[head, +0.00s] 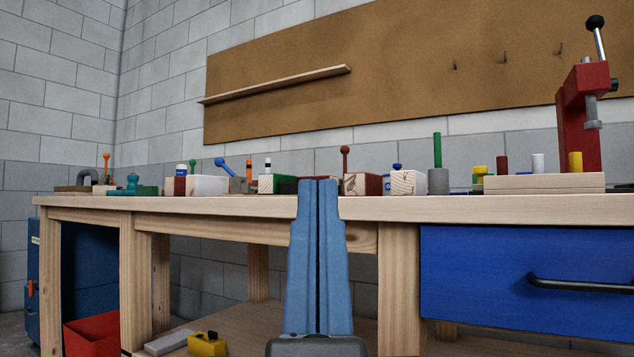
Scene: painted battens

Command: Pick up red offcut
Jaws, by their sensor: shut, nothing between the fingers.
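A red offcut (363,185) with a bare wood end lies on the workbench top (480,205), just right of the picture's middle. A red-knobbed tool (345,158) rises behind it or on it; I cannot tell which. My gripper (319,182) has long blue fingers, pressed together and empty. It stands in front of the bench, its tips just left of the red offcut and apart from it in the picture. The fingers hide part of the bench edge and part of another red thing behind them.
A white offcut (408,182) and a grey block with a green rod (437,150) stand close on the right. A green offcut (277,184) lies to the left. A red clamp (577,120) stands far right. A blue drawer (520,270) fronts the bench below.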

